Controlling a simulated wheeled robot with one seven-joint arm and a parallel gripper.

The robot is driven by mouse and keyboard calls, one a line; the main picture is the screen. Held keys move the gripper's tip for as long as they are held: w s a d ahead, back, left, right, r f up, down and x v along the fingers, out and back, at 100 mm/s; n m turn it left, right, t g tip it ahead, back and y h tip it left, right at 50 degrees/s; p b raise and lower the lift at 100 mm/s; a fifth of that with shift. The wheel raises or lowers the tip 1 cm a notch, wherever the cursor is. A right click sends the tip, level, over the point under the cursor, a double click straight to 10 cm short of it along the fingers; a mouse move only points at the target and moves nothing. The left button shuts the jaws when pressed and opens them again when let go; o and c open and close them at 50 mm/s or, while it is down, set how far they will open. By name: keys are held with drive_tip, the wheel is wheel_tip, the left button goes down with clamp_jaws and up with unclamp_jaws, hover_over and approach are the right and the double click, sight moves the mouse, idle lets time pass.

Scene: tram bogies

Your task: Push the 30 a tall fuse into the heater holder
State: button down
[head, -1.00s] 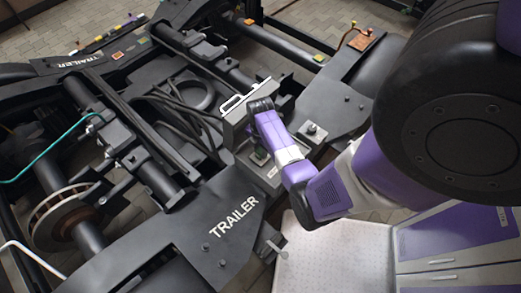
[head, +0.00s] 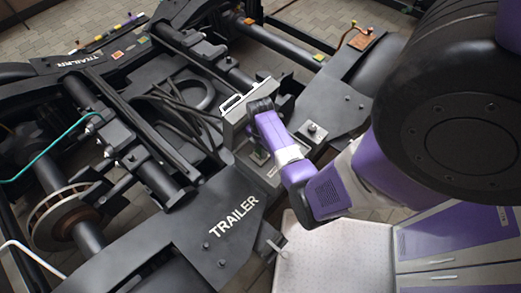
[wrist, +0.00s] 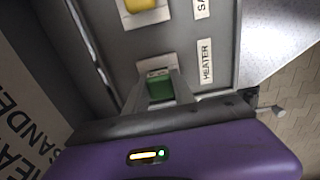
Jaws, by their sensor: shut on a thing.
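The green fuse (wrist: 159,86) is between the two fingers of my gripper (wrist: 157,80) in the wrist view, and the gripper is shut on it. The fuse is at the light plate of the heater holder (wrist: 169,60), beside the label HEATER (wrist: 205,62). My fingers and the fuse cover most of this holder, so I cannot tell how deep the fuse sits.
A yellow fuse (wrist: 140,6) sits in the neighbouring holder, its label partly cut off. The box's lid with a white handle (head: 243,97) stands up close to my wrist. The bogie frame marked TRAILER (head: 215,222) lies in front. A pale tray top (head: 335,255) is at lower right.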

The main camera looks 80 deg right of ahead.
drive_tip(key=shift+f, duration=0.25)
drive_tip(key=c, duration=1)
unclamp_jaws()
drive_tip(key=shift+o, duration=0.2)
drive_tip(key=shift+r, duration=0.1)
